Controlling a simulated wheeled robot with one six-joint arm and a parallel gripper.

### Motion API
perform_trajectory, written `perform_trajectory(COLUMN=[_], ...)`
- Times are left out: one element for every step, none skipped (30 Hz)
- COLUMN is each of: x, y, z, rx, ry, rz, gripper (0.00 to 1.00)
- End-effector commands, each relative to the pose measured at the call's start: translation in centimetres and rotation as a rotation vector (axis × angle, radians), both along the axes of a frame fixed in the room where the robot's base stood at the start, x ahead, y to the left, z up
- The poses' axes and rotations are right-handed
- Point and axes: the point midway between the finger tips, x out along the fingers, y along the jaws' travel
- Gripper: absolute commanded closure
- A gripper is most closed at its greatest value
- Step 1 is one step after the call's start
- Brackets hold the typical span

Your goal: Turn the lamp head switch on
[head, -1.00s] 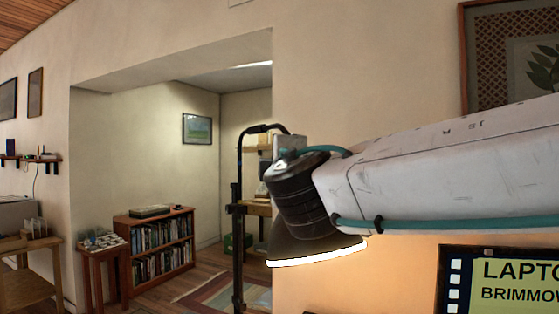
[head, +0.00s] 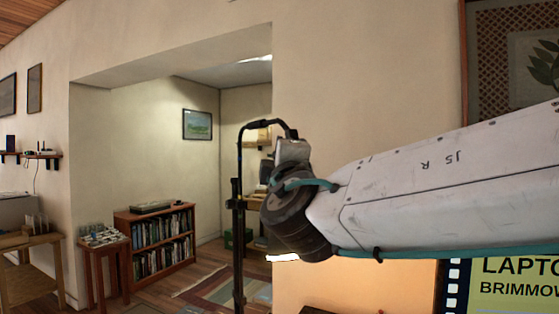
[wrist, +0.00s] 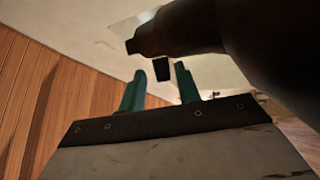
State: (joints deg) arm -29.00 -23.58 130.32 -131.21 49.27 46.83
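The floor lamp has a black pole (head: 239,222) and a curved neck (head: 265,124) in the head view. My arm and dark wrist hide most of its head; a bright white strip of the lamp head's underside (head: 283,257) shows below. In the wrist view the dark lamp head (wrist: 185,30) fills the upper right. A small black block, seemingly the switch (wrist: 161,69), juts below it. My gripper (wrist: 161,88) has two teal fingers set apart, with the block seen between and just past their tips. Contact cannot be told. The fingers are hidden in the head view.
A yellow and black sign (head: 510,290) is at lower right, below my arm. A framed leaf picture (head: 512,55) hangs at upper right.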

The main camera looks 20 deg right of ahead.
Motion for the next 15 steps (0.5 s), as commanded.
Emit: perform_trajectory(x=[0.0, 0.0, 0.0, 0.0, 0.0, 0.0, 0.0, 0.0, -0.1, -0.3, -0.5, -0.9, -1.3, -1.8, -2.4], y=[0.0, 0.1, 0.1, 0.2, 0.2, 0.2, 0.2, 0.2, 0.3, 0.3, 0.3, 0.4, 0.5, 0.5, 0.6], z=[0.0, 0.0, -0.1, -0.1, -0.1, -0.1, -0.1, -0.1, -0.1, -0.2, -0.2, -0.3, -0.4, -0.6, -0.8], rx=[0.0, 0.0, -0.001, -0.001, -0.001, -0.001, -0.001, -0.001, -0.001, -0.001, 0.0, -0.001, 0.0, 0.0, 0.0], ry=[0.001, 0.001, 0.002, 0.002, 0.002, 0.003, 0.003, 0.003, 0.003, 0.004, 0.003, 0.002, 0.002, 0.002, 0.002], rz=[0.001, 0.002, 0.003, 0.003, 0.004, 0.004, 0.005, 0.005, 0.006, 0.006, 0.006, 0.007, 0.008, 0.008, 0.008], gripper=[0.61, 0.61, 0.61, 0.61, 0.61, 0.61, 0.61, 0.61, 0.61, 0.61, 0.61, 0.61, 0.61, 0.61, 0.61])
